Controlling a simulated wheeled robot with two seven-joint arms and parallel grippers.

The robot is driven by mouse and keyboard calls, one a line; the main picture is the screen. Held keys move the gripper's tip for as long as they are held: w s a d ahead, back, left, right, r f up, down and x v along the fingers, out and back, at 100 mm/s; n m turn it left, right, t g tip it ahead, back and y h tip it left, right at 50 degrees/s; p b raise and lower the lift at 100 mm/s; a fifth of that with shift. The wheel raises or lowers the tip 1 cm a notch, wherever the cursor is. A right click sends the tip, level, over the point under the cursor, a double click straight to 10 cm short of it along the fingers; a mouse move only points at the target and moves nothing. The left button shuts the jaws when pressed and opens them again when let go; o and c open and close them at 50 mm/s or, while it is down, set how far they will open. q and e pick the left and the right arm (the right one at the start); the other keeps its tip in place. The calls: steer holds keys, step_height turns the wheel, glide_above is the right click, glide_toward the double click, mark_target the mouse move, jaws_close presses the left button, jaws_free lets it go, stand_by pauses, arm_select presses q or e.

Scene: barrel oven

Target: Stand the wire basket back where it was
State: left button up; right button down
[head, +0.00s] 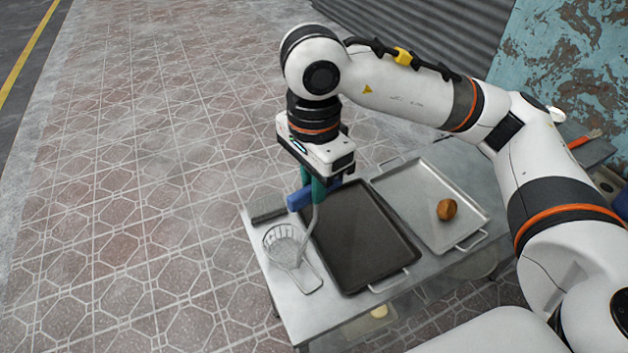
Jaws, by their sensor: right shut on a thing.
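The wire basket (283,244) is a pale, round mesh bowl at the left end of the metal table (262,262). Its grey handle (313,222) rises steeply to my right gripper (311,194). My right gripper points down and is shut on the handle. The bowl is low over the tabletop, but I cannot tell whether it touches. A pale flat loop (308,286) lies just in front of the bowl; I cannot tell whether it belongs to the basket. My left gripper is not in view.
A dark baking tray (355,250) lies right beside the basket. A silver tray (408,197) with a brown round item (446,209) lies farther right. A dark grey bar (268,214) lies behind the basket. Tiled floor is clear to the left.

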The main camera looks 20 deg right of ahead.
steer(key=shift+f, duration=0.15)
steer(key=c, duration=1)
jaws_free()
steer(key=shift+r+p, duration=2.4)
steer(key=shift+r, duration=2.1)
